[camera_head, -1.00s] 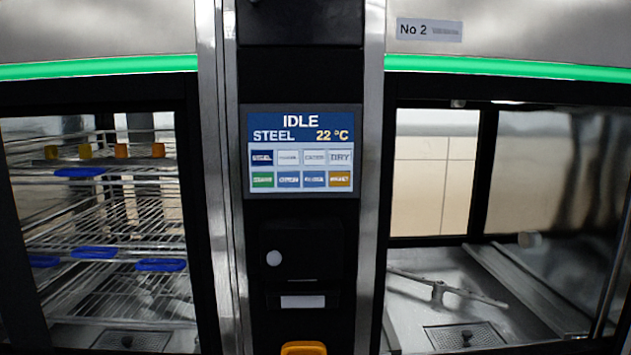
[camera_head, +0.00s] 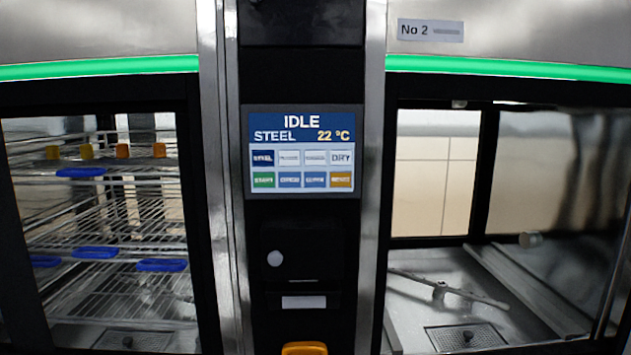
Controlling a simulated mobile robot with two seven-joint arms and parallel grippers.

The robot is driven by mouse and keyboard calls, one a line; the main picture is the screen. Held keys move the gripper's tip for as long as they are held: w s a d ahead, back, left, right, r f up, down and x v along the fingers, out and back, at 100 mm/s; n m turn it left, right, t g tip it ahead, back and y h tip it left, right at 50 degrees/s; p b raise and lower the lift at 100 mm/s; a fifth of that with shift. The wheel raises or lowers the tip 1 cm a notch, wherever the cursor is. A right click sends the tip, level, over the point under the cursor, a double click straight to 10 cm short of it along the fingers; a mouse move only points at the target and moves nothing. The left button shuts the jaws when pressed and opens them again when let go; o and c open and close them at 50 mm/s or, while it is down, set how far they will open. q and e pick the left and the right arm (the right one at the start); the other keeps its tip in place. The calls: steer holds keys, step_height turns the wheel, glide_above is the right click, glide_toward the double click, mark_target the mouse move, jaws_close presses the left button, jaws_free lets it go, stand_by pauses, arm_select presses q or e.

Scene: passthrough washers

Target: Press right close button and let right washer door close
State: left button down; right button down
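The control screen (camera_head: 304,152) on the black centre column reads IDLE, STEEL, 22 °C. Below it are two rows of coloured touch buttons (camera_head: 303,168); their small labels are mostly too blurred to read, and I cannot tell which is the right close button. The right washer (camera_head: 490,230), under a "No 2" plate (camera_head: 430,30), shows an empty chamber with a spray arm (camera_head: 440,288) inside. Whether its door is open or glazed shut I cannot tell. Neither gripper is in view.
The left washer holds a wire rack (camera_head: 110,215) with blue and orange clips. Green light strips (camera_head: 510,68) run above both chambers. Nothing stands before the screen.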

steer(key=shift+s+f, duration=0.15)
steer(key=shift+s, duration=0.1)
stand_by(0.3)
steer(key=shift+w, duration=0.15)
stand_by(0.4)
